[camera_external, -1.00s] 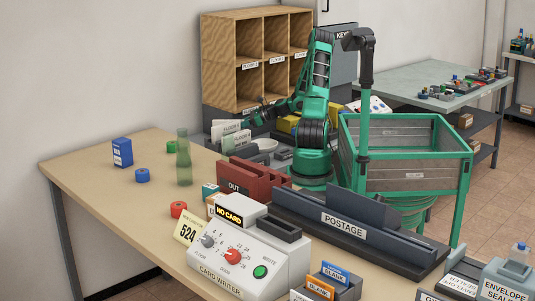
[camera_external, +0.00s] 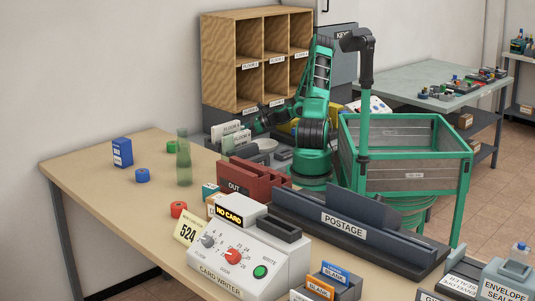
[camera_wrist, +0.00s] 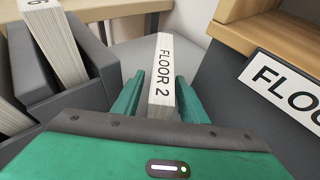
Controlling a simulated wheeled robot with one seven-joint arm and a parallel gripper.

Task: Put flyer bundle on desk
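A white paper bundle labelled FLOOR 2 (camera_wrist: 162,75) stands between the green fingers of my gripper (camera_wrist: 160,78) in the wrist view. The fingers are on either side of it, with what look like narrow gaps, so the gripper appears open around the bundle. In the external view my gripper (camera_external: 256,121) is low beside the labelled white bundles (camera_external: 234,134), in front of the wooden pigeonholes. Which of these is the FLOOR 2 bundle is hard to tell there. The tan desk (camera_external: 95,178) is to the left and front.
Dark grey holders (camera_wrist: 100,75) with other bundles stand close on the left in the wrist view. The wooden pigeonholes (camera_external: 250,40) rise behind. A red OUT tray (camera_external: 262,180), postage machine (camera_external: 345,222), bottle (camera_external: 183,160) and card writer (camera_external: 235,260) stand on the desk; its left part has free room.

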